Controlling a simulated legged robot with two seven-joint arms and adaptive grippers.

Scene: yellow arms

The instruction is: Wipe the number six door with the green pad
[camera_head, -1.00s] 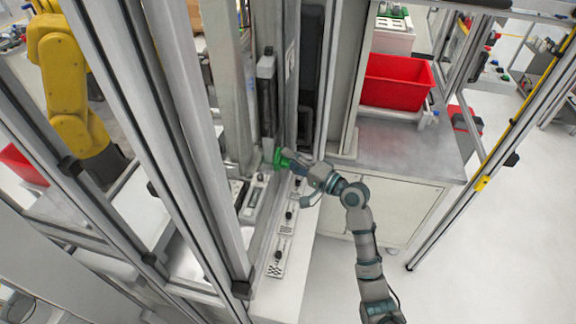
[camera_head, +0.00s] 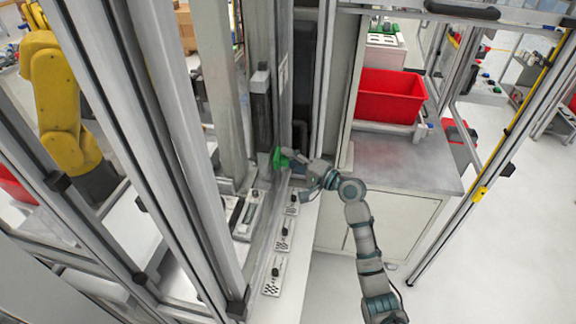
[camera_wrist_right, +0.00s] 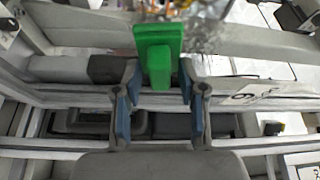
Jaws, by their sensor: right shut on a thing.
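The green pad (camera_head: 279,158) is at the metal-framed door in the middle of the head view. In the right wrist view the green pad (camera_wrist_right: 157,40) has a flat block and a narrower grip part. My right gripper (camera_head: 297,160) is shut on that grip part; its blue-lined fingers (camera_wrist_right: 158,82) stand on either side of it. The pad is at or very near the door's surface; contact is not clear. A white label with a digit (camera_wrist_right: 258,92), readable as six or nine, is right of the pad in the wrist view. My left gripper is out of view.
Aluminium posts (camera_head: 165,140) stand left of my right arm, with a yellow robot arm (camera_head: 55,100) behind them. A red bin (camera_head: 390,95) sits on a grey cabinet (camera_head: 400,165) to the right. Small chequered plates (camera_head: 272,275) line the ledge below. Floor is clear at lower right.

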